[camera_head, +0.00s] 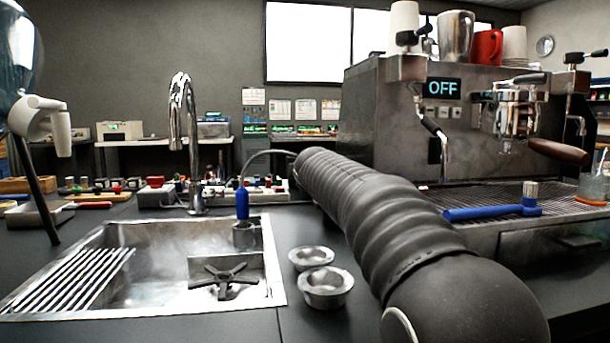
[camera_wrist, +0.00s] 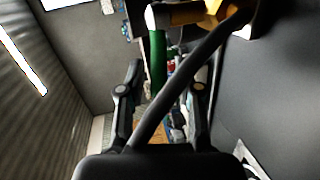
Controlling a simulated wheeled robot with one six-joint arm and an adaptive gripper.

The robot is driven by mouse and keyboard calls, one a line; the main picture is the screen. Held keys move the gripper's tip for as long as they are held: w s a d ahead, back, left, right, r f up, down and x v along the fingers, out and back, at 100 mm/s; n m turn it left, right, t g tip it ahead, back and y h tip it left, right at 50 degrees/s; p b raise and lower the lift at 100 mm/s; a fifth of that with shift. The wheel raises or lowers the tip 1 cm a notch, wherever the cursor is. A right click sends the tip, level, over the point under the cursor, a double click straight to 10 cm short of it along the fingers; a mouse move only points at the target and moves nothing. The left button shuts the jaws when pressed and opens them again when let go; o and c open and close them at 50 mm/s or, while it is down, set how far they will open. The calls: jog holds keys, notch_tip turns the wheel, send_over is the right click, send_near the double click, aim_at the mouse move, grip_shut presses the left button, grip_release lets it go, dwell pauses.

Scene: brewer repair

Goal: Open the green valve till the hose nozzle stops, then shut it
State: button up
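A green bar (camera_wrist: 158,65), which looks like the green valve's handle, stands upright in the wrist view. It lies between my gripper's fingertips (camera_wrist: 167,72) as seen there; I cannot tell whether they touch it. The fingers are spread apart and hold nothing that I can see. A black hose (camera_wrist: 185,75) runs slantwise across the view in front of the green bar. A pale round end on a brown pipe (camera_wrist: 175,15) shows above it. I cannot make out the hose nozzle for sure. In the head view my gripper and the green valve are hidden.
The espresso machine (camera_head: 425,110), reading OFF, stands right of my arm with a blue-handled tool (camera_head: 490,212) on its tray. The sink (camera_head: 190,265) and tap (camera_head: 185,130) are at left. Two metal cups (camera_head: 325,287) stand between sink and arm. Bare counter shows in front.

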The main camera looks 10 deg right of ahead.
jog(key=shift+s+d, duration=0.1)
jog(key=shift+s, duration=0.05)
jog(key=v, duration=1.1)
jog(key=shift+s, duration=0.4)
jog(key=shift+r, duration=0.15)
